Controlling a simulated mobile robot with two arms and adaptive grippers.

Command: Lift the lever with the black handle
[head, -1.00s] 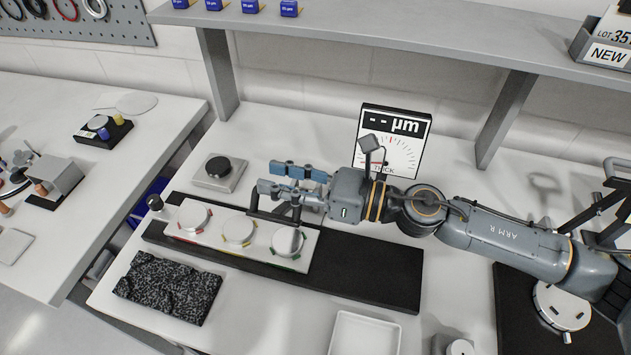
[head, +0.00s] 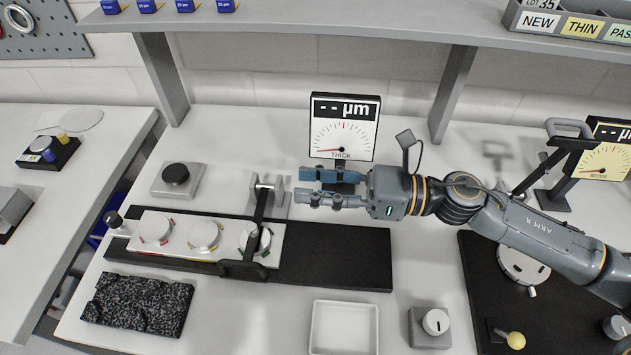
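A lever (head: 260,225) reaches from a grey bracket (head: 278,199) at the back, across the right-hand round disc, to the front of the black rail. Its wide black front part (head: 240,270), which looks like the handle, is low at the rail's front edge. My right gripper (head: 305,187) points left, to the right of the bracket and behind the rail. Its two blue-grey fingers are apart with nothing seen between them. It is apart from the lever's front end. My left gripper is not in view.
A white plate with three round discs (head: 203,236) lies on the black rail (head: 340,255), with a black ball knob (head: 113,219) at its left end. A gauge (head: 344,125) stands behind. A dark speckled cloth (head: 137,305) and white tray (head: 344,329) lie in front.

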